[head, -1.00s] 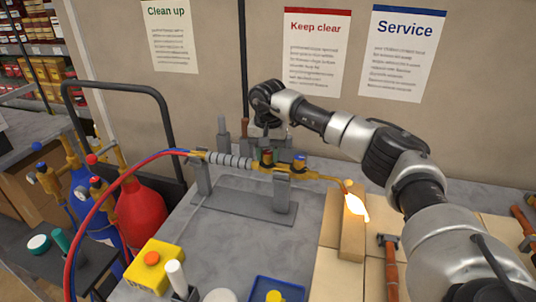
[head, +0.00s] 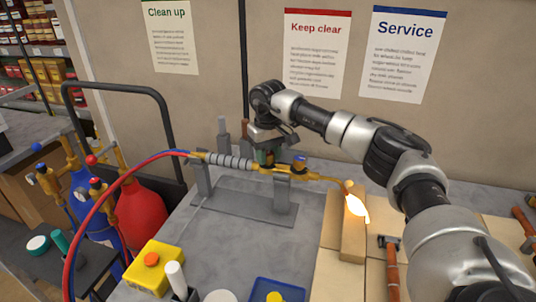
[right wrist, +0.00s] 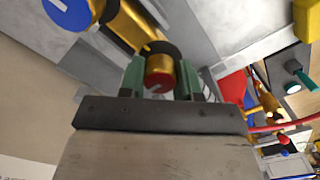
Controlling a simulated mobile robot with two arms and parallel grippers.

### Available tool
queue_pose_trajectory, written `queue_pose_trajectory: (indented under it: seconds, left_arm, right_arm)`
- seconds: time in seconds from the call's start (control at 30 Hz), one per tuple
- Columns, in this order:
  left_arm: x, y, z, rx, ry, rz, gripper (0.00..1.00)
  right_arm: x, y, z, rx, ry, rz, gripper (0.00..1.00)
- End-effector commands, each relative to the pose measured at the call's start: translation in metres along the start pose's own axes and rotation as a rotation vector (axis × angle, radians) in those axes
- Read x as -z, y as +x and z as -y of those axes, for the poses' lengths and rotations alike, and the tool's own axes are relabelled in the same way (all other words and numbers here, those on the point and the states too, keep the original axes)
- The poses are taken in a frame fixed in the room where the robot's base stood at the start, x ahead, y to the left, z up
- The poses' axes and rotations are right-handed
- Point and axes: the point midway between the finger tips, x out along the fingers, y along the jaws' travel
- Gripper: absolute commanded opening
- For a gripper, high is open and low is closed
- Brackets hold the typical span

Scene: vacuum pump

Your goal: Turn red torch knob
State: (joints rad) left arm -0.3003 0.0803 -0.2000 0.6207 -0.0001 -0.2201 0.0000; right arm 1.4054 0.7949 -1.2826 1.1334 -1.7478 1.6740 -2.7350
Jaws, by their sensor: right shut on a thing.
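The brass torch (head: 225,160) lies in a grey stand (head: 240,205) on the bench, with a flame (head: 355,208) at its tip. The red torch knob (right wrist: 158,82) shows in the right wrist view between the green fingers of my right gripper (right wrist: 161,78), which is shut on it. In the head view my right gripper (head: 265,155) comes down onto the torch from above, and its fingers mostly hide the red knob. My left gripper is out of view.
Red and blue hoses (head: 100,180) run from the torch towards the red cylinder (head: 141,215) and the blue one at left. A yellow container (head: 152,268) and a blue tray (head: 277,287) are in front. A wooden block (head: 352,240) is under the flame.

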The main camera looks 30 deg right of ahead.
Motion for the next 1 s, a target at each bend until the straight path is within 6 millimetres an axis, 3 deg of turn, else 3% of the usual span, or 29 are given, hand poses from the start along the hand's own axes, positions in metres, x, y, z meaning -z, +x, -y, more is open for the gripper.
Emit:
queue_pose_trajectory:
  seconds: [0.47, 0.5, 0.67, 1.0]
  left_arm:
    - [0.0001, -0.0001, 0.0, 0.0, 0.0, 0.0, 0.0]
    - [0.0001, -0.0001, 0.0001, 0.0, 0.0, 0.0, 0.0]
    - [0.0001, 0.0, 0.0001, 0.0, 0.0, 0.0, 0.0]
    - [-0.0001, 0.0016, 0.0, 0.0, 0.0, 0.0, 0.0]
  right_arm:
    - [0.0002, -0.0014, -0.0003, 0.0, -0.016, -0.002, 0.09]
    - [0.0002, -0.0014, -0.0003, 0.0, -0.015, -0.002, 0.34]
    - [0.0002, -0.001, -0.0003, 0.0, -0.015, -0.001, 0.58]
    - [0.0004, -0.0038, -0.0001, 0.0, -0.015, -0.002, 0.58]
